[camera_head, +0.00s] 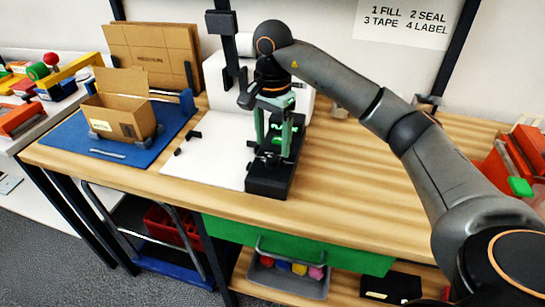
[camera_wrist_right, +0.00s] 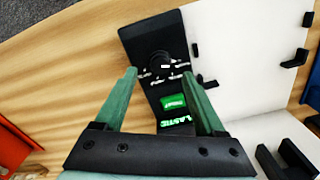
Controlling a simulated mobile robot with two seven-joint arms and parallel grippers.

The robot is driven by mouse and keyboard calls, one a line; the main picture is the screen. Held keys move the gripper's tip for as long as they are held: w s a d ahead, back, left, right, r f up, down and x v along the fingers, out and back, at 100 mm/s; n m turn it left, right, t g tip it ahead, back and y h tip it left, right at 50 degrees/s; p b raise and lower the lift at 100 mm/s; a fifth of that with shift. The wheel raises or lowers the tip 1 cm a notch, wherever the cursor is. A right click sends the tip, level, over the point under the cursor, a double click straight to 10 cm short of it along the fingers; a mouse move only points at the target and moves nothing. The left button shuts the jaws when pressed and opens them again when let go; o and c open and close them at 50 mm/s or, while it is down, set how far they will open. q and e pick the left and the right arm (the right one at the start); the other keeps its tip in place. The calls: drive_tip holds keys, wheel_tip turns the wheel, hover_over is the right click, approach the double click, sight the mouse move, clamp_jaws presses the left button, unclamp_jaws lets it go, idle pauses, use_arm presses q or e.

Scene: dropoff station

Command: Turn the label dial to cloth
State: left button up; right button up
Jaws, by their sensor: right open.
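The black label unit (camera_head: 268,183) stands on the bench, and it also shows in the right wrist view (camera_wrist_right: 137,40). Its round black dial (camera_wrist_right: 156,62) has small white markings around it. A green display (camera_wrist_right: 173,102) and glowing green letters (camera_wrist_right: 177,124), which seem to read "PLASTIC" with the start hidden, sit nearer the wrist. My right gripper (camera_head: 268,149) points down over the unit, its green fingers open. In the right wrist view its fingertips (camera_wrist_right: 160,75) lie on either side of the dial; I cannot tell if they touch it. My left gripper is out of view.
A white board (camera_head: 205,165) lies left of the unit. An open cardboard box (camera_head: 118,118) stands on a blue mat (camera_head: 75,148). Bare wooden bench (camera_head: 345,180) lies to the right. Red bins (camera_head: 520,150) stand at the right edge.

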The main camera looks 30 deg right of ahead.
sight(273, 157)
drive_tip(key=shift+f, duration=2.1)
drive_tip(key=shift+c, duration=0.3)
clamp_jaws()
